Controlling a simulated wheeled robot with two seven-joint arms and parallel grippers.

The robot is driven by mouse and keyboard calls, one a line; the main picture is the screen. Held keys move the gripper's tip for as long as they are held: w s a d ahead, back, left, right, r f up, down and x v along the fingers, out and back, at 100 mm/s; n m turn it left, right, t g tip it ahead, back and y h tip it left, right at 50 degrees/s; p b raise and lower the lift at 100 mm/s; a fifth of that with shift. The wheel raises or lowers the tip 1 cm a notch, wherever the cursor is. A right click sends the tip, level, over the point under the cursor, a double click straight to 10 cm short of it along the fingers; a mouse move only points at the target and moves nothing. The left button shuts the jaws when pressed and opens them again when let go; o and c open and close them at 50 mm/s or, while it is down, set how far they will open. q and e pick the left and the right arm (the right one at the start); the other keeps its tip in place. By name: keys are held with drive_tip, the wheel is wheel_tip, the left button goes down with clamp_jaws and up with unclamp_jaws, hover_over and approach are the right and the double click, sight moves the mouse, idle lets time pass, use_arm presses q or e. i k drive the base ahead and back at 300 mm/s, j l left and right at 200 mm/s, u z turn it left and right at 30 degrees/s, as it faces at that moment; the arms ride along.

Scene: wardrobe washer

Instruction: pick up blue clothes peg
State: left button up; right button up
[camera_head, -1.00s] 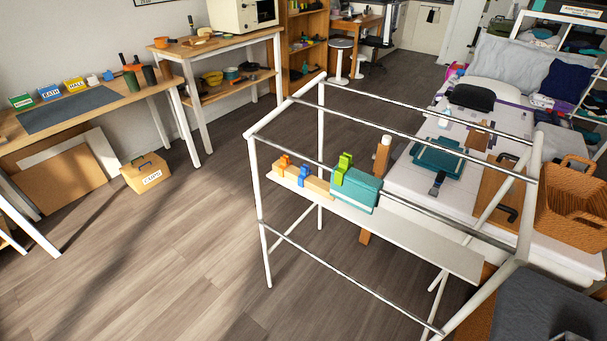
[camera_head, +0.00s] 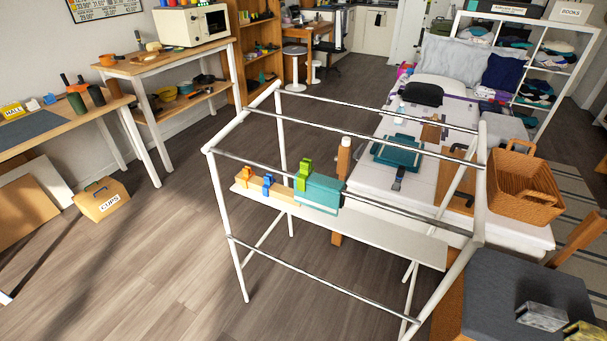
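The blue clothes peg (camera_head: 268,184) stands upright on the white shelf board of the drying rack (camera_head: 225,200). It sits between an orange peg (camera_head: 242,177) on its left and a taller green peg (camera_head: 304,173) on its right. The orange and blue pegs are at a light wooden block (camera_head: 283,196); I cannot tell if they are clipped to it. The green peg is at a teal folded item (camera_head: 318,194). A metal rail of the rack passes in front, close to the pegs. Neither of my grippers is in view.
A bed (camera_head: 365,175) and a wicker basket (camera_head: 526,186) are right of the rack. A dark grey surface (camera_head: 500,285) with small boxes is at bottom right. A yellow box (camera_head: 101,200) stands on the floor at left.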

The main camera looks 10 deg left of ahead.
sight(268, 180)
drive_tip(key=i+j, duration=0.15)
drive_tip(key=i, duration=0.25)
drive_tip(key=i+j, duration=0.15)
drive_tip(key=i, duration=0.25)
drive_tip(key=i+j, duration=0.15)
drive_tip(key=i, duration=0.25)
